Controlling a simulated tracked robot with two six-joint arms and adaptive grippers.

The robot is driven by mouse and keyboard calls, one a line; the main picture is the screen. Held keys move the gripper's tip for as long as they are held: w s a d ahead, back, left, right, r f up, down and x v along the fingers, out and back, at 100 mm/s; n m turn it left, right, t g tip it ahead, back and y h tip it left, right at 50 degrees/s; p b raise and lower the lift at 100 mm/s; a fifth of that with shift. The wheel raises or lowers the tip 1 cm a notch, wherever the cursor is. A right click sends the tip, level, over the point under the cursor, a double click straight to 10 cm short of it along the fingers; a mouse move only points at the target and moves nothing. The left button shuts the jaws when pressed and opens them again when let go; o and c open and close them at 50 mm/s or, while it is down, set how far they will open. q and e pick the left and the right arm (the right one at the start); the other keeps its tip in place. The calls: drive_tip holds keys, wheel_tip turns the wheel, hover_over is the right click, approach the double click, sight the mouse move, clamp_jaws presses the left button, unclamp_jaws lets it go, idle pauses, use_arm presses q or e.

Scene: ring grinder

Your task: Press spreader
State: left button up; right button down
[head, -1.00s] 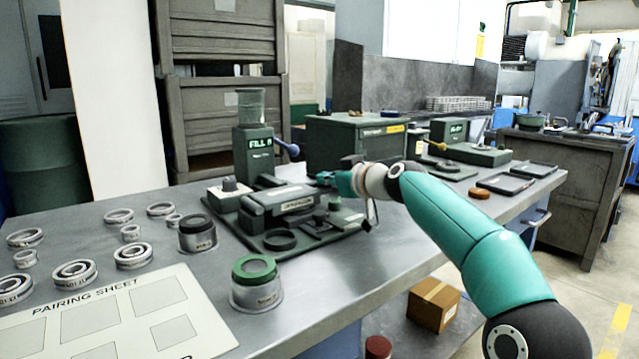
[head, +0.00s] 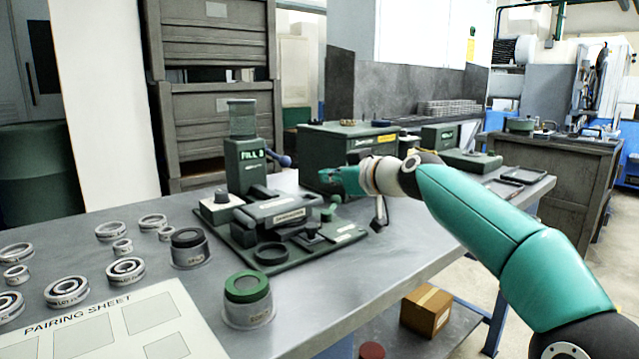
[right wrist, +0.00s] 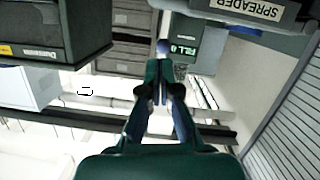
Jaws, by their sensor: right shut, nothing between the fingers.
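The spreader (head: 288,217) is a dark green block with a pale label on a green base plate on the metal bench. In the right wrist view its labelled block (right wrist: 245,12) shows at the top right, its lettering upside down. My right gripper (head: 336,178) is behind and to the right of the spreader in the head view, apart from its block. In the right wrist view the right gripper's fingers (right wrist: 162,72) are shut together with nothing between them. The gripper's tips look small and partly unclear in the head view. My left gripper is not in view.
The fill station (head: 243,160) with a blue-knobbed lever (head: 284,161) stands behind the spreader. A green cabinet (head: 345,150) stands behind my right gripper. Bearing rings (head: 125,270), jars (head: 248,300) and a pairing sheet (head: 95,330) lie at the left and front.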

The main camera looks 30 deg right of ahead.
drive_tip(key=shift+v, duration=2.4)
drive_tip(key=shift+r, duration=0.1)
